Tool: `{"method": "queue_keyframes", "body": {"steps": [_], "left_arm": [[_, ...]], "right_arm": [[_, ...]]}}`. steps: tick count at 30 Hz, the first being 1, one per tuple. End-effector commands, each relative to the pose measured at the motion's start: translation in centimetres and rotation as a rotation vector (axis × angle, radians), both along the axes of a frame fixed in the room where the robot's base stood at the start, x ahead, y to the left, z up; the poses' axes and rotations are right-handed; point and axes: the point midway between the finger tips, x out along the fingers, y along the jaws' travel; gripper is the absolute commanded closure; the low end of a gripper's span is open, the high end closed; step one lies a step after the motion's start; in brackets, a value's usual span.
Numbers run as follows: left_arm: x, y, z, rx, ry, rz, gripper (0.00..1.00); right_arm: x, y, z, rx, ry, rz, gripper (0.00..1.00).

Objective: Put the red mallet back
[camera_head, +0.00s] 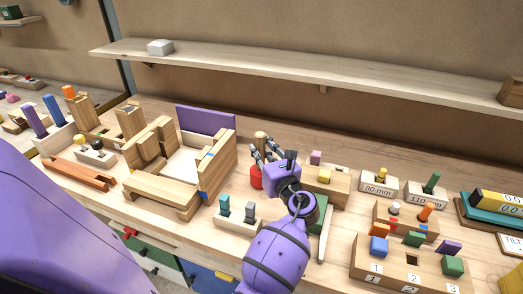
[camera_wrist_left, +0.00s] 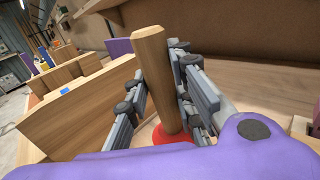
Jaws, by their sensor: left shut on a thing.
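The red mallet has a pale wooden handle and a red head. In the head view its red head (camera_head: 256,178) is low, on or just above the bench, and its handle points up. My left gripper (camera_head: 265,154) reaches it from the right and is shut on the handle. In the left wrist view the handle (camera_wrist_left: 153,65) stands slightly tilted between the fingers of my left gripper (camera_wrist_left: 160,85). The red head (camera_wrist_left: 165,135) shows below, partly hidden by the fingers and the purple wrist. My right gripper is not in view.
A wooden curved-stringer jig (camera_head: 165,188) with a purple back panel stands left of the mallet. A small block with two pegs (camera_head: 236,215) is in front. Labelled blocks (camera_head: 378,189) and a numbered block (camera_head: 400,268) lie to the right. A shelf (camera_head: 300,70) runs behind.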

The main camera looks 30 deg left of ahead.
Motion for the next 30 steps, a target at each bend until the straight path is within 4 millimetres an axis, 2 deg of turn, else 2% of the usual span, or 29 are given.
{"method": "queue_keyframes", "body": {"steps": [2, 3, 7, 18, 23, 30], "left_arm": [[0.0, 0.0, -0.3, 0.002, 0.001, 0.0, 1.0], [0.0, 0.0, -0.3, 0.0, 0.001, 0.0, 0.74], [0.0, 0.0, -0.3, 0.0, 0.001, 0.0, 0.59], [-0.1, -0.1, 0.1, -0.001, 0.0, 0.0, 0.59], [-1.4, -2.3, -0.2, -0.002, 0.002, -0.002, 0.59], [-4.2, -6.7, -0.4, -0.003, 0.005, -0.002, 0.59]], "right_arm": [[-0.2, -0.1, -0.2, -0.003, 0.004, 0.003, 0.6], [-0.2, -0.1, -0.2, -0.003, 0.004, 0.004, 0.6], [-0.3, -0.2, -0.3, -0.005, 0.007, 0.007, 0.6], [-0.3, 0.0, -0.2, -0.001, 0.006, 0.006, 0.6], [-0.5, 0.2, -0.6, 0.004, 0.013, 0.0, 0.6], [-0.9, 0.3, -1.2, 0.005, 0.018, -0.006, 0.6]]}}
